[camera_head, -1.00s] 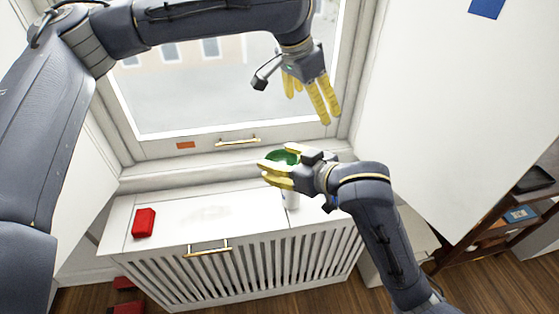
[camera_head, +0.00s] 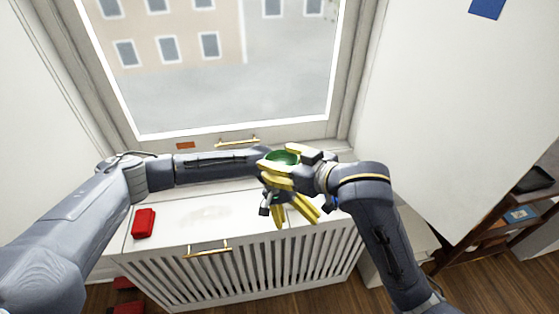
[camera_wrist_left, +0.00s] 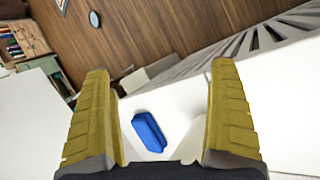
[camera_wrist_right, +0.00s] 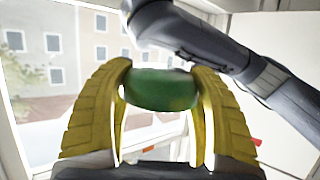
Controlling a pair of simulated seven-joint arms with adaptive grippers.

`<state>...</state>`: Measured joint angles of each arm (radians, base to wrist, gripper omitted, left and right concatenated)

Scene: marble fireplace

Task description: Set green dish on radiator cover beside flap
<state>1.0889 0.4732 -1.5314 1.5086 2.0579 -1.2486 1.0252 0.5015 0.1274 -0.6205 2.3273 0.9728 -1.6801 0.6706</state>
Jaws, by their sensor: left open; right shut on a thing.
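The green dish (camera_head: 281,157) is held above the radiator cover (camera_head: 190,214) by my right gripper (camera_head: 279,160), whose yellow fingers are closed on its sides. The dish (camera_wrist_right: 160,89) also shows between the fingers in the right wrist view. My left gripper (camera_head: 298,217) is open and empty, pointing down over the right part of the cover, just below the right gripper in the head view. A gold handle (camera_head: 208,248) sits at the cover's front edge, on what looks like the flap. The cover's surface under both hands is partly hidden.
A red block (camera_head: 144,223) lies on the cover's left end. A blue object (camera_wrist_left: 150,132) lies on a white surface below the left fingers. The window (camera_head: 230,80) stands behind, with a gold handle (camera_head: 238,142) on its sill side. The cover's left-middle top is clear.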

